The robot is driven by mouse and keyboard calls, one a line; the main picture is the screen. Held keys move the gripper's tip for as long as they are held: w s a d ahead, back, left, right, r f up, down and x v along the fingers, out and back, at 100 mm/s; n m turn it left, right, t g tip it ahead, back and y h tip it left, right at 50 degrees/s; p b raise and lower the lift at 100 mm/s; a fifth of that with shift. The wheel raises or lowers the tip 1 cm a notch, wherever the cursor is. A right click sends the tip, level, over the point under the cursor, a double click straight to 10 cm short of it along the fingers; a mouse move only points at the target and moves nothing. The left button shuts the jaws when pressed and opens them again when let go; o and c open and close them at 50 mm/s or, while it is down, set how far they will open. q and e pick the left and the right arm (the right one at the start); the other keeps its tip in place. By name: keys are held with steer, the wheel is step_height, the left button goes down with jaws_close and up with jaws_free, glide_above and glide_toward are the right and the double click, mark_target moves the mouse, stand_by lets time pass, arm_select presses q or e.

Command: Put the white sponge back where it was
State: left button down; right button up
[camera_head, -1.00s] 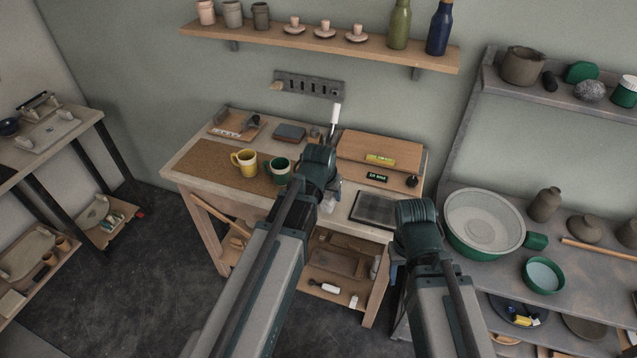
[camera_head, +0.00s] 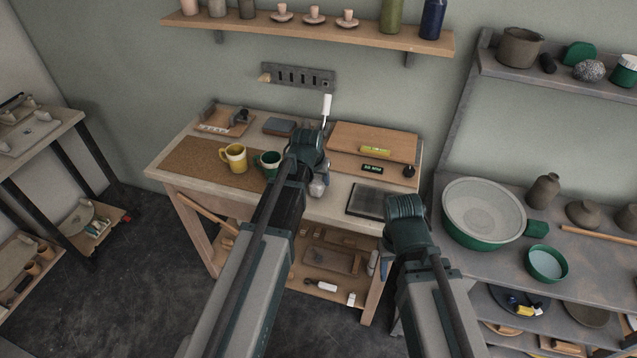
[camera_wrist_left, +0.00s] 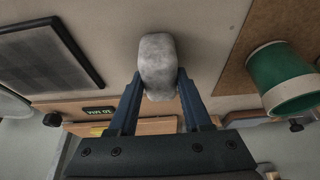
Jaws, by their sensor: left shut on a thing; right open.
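My left gripper (camera_head: 319,178) is shut on the white sponge (camera_head: 317,189), a pale, rounded block, over the front of the workbench (camera_head: 335,207). In the left wrist view the sponge (camera_wrist_left: 158,66) sits between the two fingertips (camera_wrist_left: 160,90), with the pale bench top beyond it. I cannot tell whether the sponge touches the bench. My right gripper (camera_head: 405,222) is at the bench's right front corner, its fingers largely hidden behind its own wrist.
A dark framed panel (camera_head: 366,201) lies to the right. A wooden board (camera_head: 372,141) with a yellow level (camera_head: 376,150) is behind. A basin (camera_head: 483,214) stands far right.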

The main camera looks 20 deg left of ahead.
arm_select(q)
steer(key=shift+r, duration=0.1)
steer(key=shift+c, duration=1.7)
jaws_free()
steer(key=p+v, duration=1.1)
steer(key=v, duration=0.1)
steer(key=s+d+m+g, duration=0.1)
steer(key=s+d+g, duration=0.1)
steer(key=s+d, duration=0.4)
steer(key=s+d+f+m+g+y, duration=0.1)
steer(key=s+d+m+g, duration=0.1)
steer(key=s+d, duration=0.5)
steer(key=s+g, duration=0.1)
steer(key=s, duration=0.5)
steer(key=shift+s+d+f+y, duration=0.2)
steer(key=shift+d+f+y, duration=0.05)
steer(key=shift+y, duration=0.05)
